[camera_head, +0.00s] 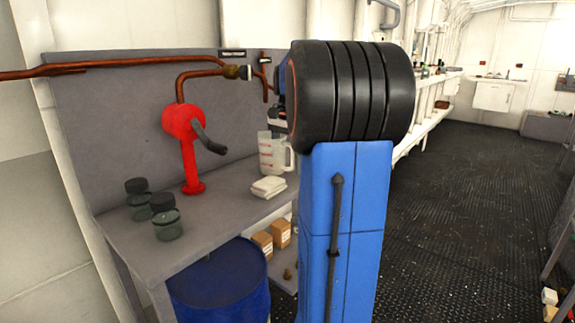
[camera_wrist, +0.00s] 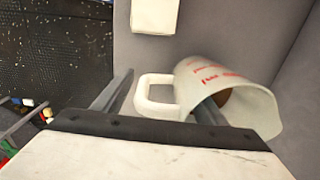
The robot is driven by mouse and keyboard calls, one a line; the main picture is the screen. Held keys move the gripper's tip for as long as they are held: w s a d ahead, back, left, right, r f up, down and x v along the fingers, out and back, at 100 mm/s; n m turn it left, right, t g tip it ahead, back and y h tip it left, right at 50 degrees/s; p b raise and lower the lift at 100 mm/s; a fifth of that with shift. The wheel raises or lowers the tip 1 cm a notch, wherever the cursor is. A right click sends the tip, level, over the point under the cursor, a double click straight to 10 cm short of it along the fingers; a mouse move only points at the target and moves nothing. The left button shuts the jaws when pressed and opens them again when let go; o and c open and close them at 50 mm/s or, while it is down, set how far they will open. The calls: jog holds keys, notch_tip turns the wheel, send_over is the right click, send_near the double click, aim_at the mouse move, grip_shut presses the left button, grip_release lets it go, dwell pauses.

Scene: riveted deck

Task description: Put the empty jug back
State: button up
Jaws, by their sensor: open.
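The jug (camera_head: 271,155) is a pale measuring jug with red markings, standing upright on the grey bench (camera_head: 215,215) near its back, just left of my arm. It also shows in the wrist view (camera_wrist: 205,80), with its handle (camera_wrist: 143,96) toward the left. My gripper (camera_wrist: 163,88) is open. Its fingers lie on either side of the handle, and the right finger appears to reach into the jug's mouth. I cannot tell whether either finger touches the jug. In the head view my arm hides the fingertips. Something brown shows by the jug's mouth in the wrist view.
A folded white cloth (camera_head: 268,187) lies in front of the jug. A red hand pump (camera_head: 187,150) with copper pipes stands to its left, and dark-lidded jars (camera_head: 166,220) sit further left. A blue drum (camera_head: 220,283) and cardboard boxes (camera_head: 262,243) are below. The deck (camera_head: 470,200) is open at right.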

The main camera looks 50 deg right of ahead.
notch_tip(320, 180, up, 10)
jog(key=shift+s+r, duration=0.1)
jog(key=shift+s, duration=0.05)
jog(key=shift+r, duration=0.5)
jog(key=shift+s+a, duration=0.1)
